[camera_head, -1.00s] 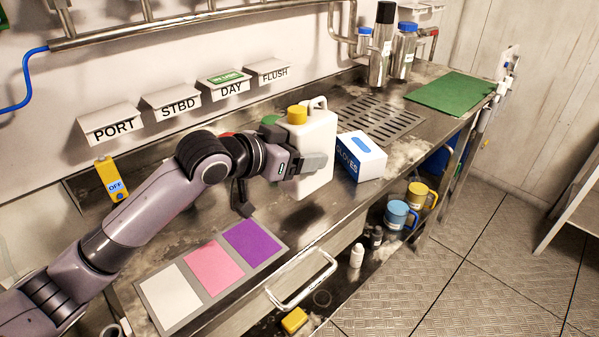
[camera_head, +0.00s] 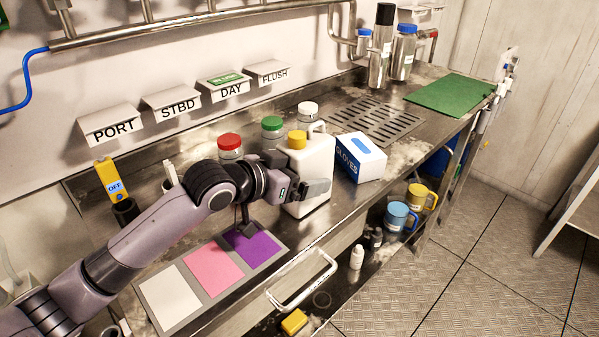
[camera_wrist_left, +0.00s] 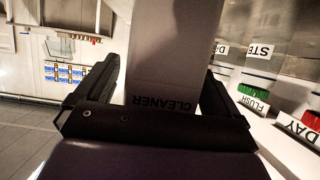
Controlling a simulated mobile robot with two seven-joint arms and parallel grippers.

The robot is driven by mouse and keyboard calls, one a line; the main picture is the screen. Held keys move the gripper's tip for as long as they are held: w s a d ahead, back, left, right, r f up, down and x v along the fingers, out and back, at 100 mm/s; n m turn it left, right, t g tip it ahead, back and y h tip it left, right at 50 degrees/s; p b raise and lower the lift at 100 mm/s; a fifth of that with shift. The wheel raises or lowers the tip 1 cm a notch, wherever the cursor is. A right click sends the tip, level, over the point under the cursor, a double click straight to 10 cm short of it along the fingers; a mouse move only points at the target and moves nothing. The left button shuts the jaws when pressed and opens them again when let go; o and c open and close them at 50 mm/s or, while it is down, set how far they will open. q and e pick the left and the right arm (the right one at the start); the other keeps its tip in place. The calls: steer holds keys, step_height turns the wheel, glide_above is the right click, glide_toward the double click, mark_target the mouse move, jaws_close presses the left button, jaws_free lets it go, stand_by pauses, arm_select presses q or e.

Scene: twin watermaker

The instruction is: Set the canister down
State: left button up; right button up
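The canister (camera_head: 316,163) is a white jug with a yellow cap and a top handle, standing upright at the middle of the steel bench. My left gripper (camera_head: 308,190) is shut on its body from the left side. In the left wrist view the canister (camera_wrist_left: 172,60) fills the space between the two fingers of my gripper (camera_wrist_left: 160,95), and its CLEANER label shows. The canister's base is at or very close to the bench top (camera_head: 345,200); I cannot tell whether it touches. My right gripper is not in view.
Bottles with red (camera_head: 230,143), green (camera_head: 272,124) and white (camera_head: 308,108) caps stand behind the canister. A gloves box (camera_head: 361,158) is close on its right. A mat with white, pink and purple squares (camera_head: 212,268) lies front left. A drain grate (camera_head: 378,118) lies behind the box.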

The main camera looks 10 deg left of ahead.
arm_select(q)
steer(key=shift+r, duration=0.2)
steer(key=v, duration=1.2)
steer(key=shift+f, duration=0.15)
